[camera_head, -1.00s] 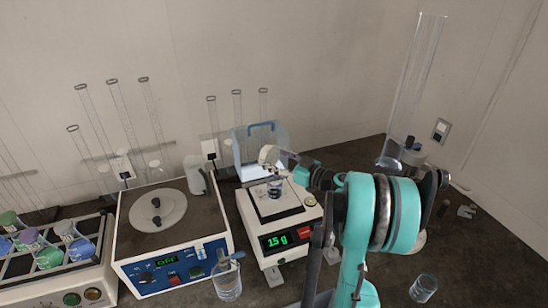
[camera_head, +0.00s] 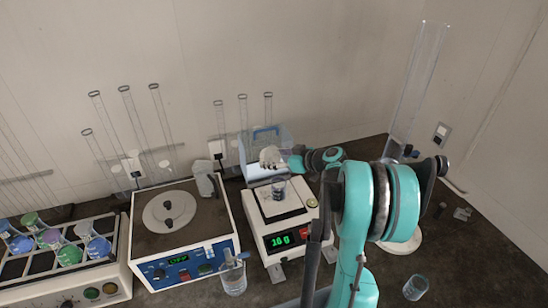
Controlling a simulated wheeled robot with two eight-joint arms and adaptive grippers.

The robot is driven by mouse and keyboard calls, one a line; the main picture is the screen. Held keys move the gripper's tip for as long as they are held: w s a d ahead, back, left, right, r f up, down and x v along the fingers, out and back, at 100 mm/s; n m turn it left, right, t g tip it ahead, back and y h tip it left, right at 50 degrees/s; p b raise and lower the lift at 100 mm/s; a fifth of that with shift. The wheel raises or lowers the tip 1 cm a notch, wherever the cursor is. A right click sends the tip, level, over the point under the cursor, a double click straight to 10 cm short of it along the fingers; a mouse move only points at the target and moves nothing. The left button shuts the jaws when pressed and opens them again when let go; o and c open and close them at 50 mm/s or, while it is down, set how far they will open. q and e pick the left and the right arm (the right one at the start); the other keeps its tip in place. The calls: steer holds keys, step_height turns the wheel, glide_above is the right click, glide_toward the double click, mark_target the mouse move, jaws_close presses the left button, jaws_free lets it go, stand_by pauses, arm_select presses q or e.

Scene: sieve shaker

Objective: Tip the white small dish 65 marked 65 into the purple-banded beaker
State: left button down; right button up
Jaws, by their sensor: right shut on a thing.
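My right gripper (camera_head: 285,161) is shut on a small white dish (camera_head: 269,156) and holds it above the balance. The dish looks tilted; its marking is too small to read, and what it holds cannot be made out. A small clear beaker (camera_head: 279,189) with dark colouring stands on the balance pan, just below the dish. Its band colour is hard to tell. The balance (camera_head: 284,240) is white with a green lit reading that looks like 16 g. My left gripper is not in view.
A tall cylinder (camera_head: 420,85) stands behind my arm. A clear blue-handled box (camera_head: 262,140) is behind the balance.

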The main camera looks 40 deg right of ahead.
steer(key=g+p, duration=0.1)
steer(key=w+g+p, duration=0.1)
steer(key=p, duration=0.1)
steer(key=r+g+p, duration=0.1)
steer(key=p, duration=0.1)
steer(key=shift+w+a+r+g+h, duration=0.1)
steer(key=shift+w+a+g+h, duration=0.1)
steer(key=shift+a+g+h, duration=0.15)
steer(key=shift+w+d+g+p, duration=0.1)
steer(key=shift+w+g+p, duration=0.05)
steer(key=shift+g+p, duration=0.15)
steer(key=shift+f+h, duration=0.25)
steer(key=shift+f, duration=0.05)
